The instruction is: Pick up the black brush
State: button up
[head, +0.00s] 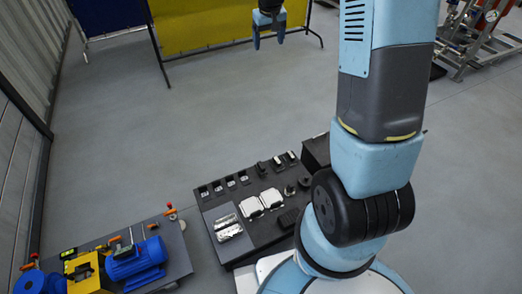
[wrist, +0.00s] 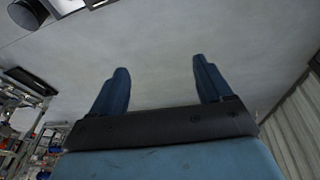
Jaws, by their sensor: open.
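My gripper (head: 269,40) is open and empty at the top of the head view, high above the floor and well away from the tables. Its two blue fingers also show spread apart in the wrist view (wrist: 160,68), with only grey floor between them. A low dark table (head: 233,258) carries several small black items, among them a pair of dark round pieces (head: 290,190) at its right side. I cannot tell which of them, if any, is the black brush. My own arm hides part of the table's right side.
Two white pieces (head: 251,207) and a silver metal part (head: 227,227) lie on the dark table. Left of it, a grey table holds a blue motor (head: 136,263) and a yellow block (head: 83,272). A yellow panel (head: 205,24) stands behind. Open floor (head: 150,130) lies between.

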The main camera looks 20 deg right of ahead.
jog(key=w+f+g, duration=0.1)
jog(key=w+f, duration=0.3)
jog(key=f, duration=0.3)
jog(key=w+f, duration=0.4)
jog(key=f, duration=0.4)
jog(key=n+g, duration=0.1)
jog(key=g, duration=0.1)
send_over(261, 165)
notch_tip(261, 165, down, 50)
jog(key=shift+y, duration=0.4)
jog(key=f, duration=0.7)
jog(key=shift+w+d+f, duration=0.1)
jog(key=shift+w+f, duration=0.2)
jog(key=shift+f, duration=0.05)
jog(key=f, duration=0.3)
jog(key=shift+s+f, duration=0.25)
jog(key=shift+s, duration=0.05)
jog(key=shift+f, duration=0.85)
